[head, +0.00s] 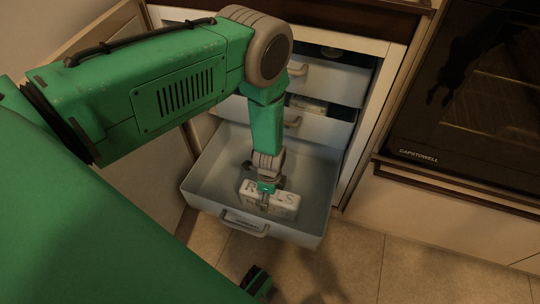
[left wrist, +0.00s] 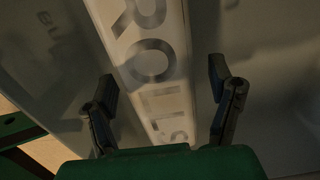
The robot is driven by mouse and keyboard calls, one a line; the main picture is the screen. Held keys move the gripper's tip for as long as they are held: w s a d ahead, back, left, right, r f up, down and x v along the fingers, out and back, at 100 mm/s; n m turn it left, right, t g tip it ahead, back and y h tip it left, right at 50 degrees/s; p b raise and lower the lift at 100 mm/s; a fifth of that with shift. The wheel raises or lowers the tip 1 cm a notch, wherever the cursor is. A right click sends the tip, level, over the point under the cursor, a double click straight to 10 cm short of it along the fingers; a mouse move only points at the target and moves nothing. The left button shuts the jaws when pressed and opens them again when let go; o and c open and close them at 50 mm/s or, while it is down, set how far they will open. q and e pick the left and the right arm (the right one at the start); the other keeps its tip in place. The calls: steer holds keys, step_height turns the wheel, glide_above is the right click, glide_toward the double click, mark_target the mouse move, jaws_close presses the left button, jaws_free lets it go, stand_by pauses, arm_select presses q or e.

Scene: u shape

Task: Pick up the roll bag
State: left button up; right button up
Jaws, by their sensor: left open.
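The roll bag (head: 284,211) is a white block-shaped pack with grey "ROLLS" lettering. It lies in the open lower drawer (head: 318,213). My left gripper (head: 265,190) points down into the drawer at the bag and hides part of it. In the left wrist view the bag (left wrist: 152,60) runs lengthwise between the two dark fingers of the left gripper (left wrist: 163,88). The fingers are apart, one on each side of the bag, with a visible gap on the right. Whether the fingertips reach down beside the bag is unclear.
Two more drawers are partly pulled out above, the middle one (head: 313,126) and the top one (head: 335,82). The drawer walls stand close around my left gripper. A dark oven (head: 475,95) is on the right.

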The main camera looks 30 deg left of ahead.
arm_select(q)
step_height(320, 180, down, 2)
steer(key=shift+f+b, duration=0.2)
steer(key=shift+b, duration=0.15)
steer(key=shift+r, duration=0.1)
steer(key=c, duration=1.5)
